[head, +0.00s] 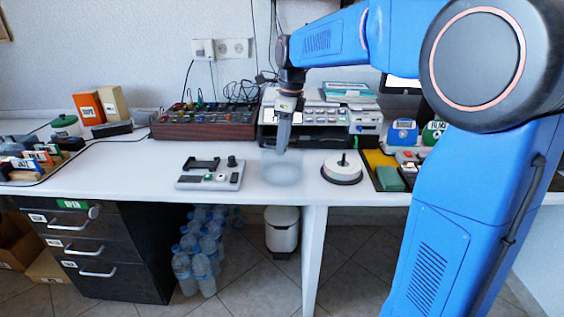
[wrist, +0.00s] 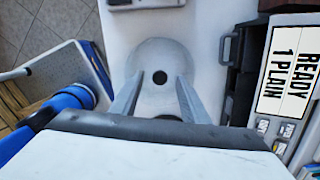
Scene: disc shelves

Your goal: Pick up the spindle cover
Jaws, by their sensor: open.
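The spindle cover (head: 283,172) is a clear, see-through dome standing on the white table, left of the spindle (head: 342,168), which has a black base and a pale disc stack. My gripper (head: 281,148) points down right over the cover, its fingertips close to the cover's top. In the wrist view the cover (wrist: 160,53) is a faint round shape with a dark round spot near its middle. My open fingers (wrist: 160,78) lie on either side of that spot, with a gap between them. Whether they touch the cover cannot be told.
A small grey panel device (head: 211,174) stands left of the cover. Behind are a cable-topped brown unit (head: 205,121) and a grey machine (head: 305,125). The table's front edge is close.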

